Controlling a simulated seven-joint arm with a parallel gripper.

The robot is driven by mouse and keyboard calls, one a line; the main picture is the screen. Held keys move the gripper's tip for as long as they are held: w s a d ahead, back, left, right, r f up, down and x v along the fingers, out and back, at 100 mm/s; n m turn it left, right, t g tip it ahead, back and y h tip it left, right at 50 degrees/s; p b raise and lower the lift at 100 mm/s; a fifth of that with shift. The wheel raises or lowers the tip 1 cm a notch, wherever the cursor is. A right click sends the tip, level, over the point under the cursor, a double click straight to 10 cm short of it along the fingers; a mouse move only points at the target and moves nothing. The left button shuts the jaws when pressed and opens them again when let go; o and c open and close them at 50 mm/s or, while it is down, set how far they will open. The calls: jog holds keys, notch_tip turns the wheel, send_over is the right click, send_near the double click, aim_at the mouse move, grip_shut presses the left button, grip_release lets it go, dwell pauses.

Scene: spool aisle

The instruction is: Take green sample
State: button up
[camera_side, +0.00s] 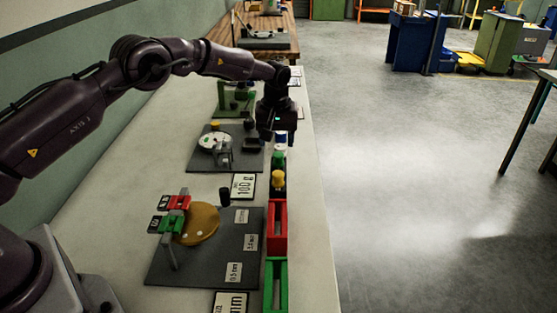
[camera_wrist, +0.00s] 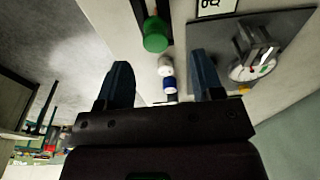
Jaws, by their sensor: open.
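The green sample (camera_side: 278,158) looks like a small green-topped cylinder in the row along the bench's right side. In the wrist view its round green top (camera_wrist: 155,42) lies just beyond and left of the middle of the finger gap. My gripper (camera_side: 278,128) points down over the row, on the far side of the green sample. In the wrist view my gripper (camera_wrist: 160,60) is open, its two fingers wide apart with nothing held. A white and blue sample (camera_side: 281,139) is below it and shows between the fingers (camera_wrist: 169,78). Their contact with the fingers cannot be told.
A yellow-topped sample (camera_side: 278,178) stands nearer the camera, followed by a red bin (camera_side: 278,236) and a green bin (camera_side: 268,285). Left are a grey plate with a dial (camera_side: 207,162), a "100 g" card (camera_side: 243,186) and a brown disc fixture (camera_side: 200,224). The bench edge is close on the right.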

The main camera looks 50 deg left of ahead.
aim_at(279, 154)
jog(key=shift+w+f, duration=0.15)
jog(key=shift+f, duration=1.2)
jog(key=shift+w+f, duration=0.15)
jog(key=shift+f, duration=1.15)
jog(key=c, duration=1)
